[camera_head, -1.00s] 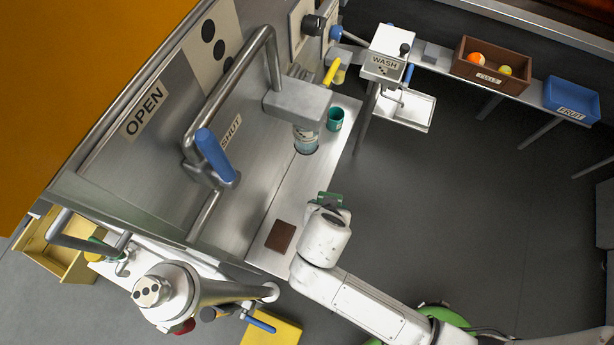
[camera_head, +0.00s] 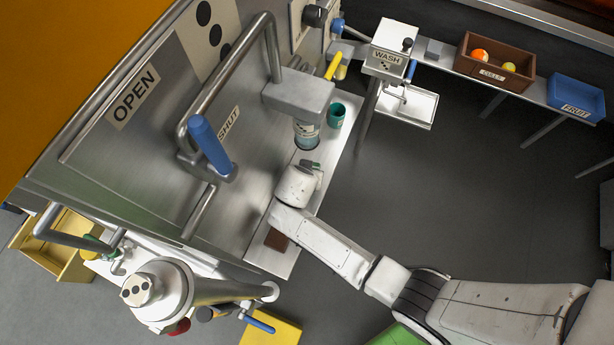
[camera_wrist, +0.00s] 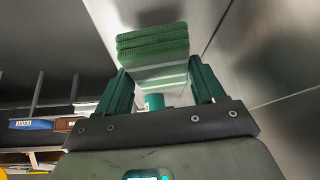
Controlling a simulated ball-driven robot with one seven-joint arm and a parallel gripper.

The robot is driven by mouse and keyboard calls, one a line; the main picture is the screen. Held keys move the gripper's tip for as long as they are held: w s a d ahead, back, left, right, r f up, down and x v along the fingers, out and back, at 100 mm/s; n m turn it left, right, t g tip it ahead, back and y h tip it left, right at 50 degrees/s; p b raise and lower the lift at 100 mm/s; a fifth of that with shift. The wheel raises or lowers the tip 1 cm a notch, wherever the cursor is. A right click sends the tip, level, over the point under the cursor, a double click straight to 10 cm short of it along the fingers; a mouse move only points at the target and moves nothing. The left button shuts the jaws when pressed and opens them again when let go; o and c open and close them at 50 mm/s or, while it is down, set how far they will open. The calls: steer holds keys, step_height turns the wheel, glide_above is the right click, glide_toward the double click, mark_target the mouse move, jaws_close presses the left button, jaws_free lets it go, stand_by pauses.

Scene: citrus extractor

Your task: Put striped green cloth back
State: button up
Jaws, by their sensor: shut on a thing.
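The striped green cloth (camera_wrist: 152,45) shows in the wrist view as a folded, layered green block with pale stripes below. It sits at the far end of my gripper (camera_wrist: 160,78), between the two green fingers, which are shut on it. In the head view my gripper (camera_head: 312,166) is over the steel shelf (camera_head: 325,160), just below the spout and its jar. The cloth is mostly hidden there by my wrist. I cannot tell whether it touches the shelf or panel.
A jar (camera_head: 306,134) is under the spout, with a teal cup (camera_head: 337,115) beside it. A brown pad (camera_head: 277,240) lies on the shelf's near end, partly behind my arm. The WASH unit (camera_head: 388,62), brown crate (camera_head: 465,62) and blue FRUIT bin (camera_head: 576,98) stand at the back right.

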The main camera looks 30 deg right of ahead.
steer(key=shift+f, duration=1.25)
steer(key=shift+s, duration=0.1)
steer(key=o, duration=1.1)
steer(key=shift+f, duration=0.1)
steer(key=p+v, duration=0.1)
steer(key=v, duration=0.9)
steer(key=shift+a+r, duration=0.2)
steer(key=shift+r, duration=0.15)
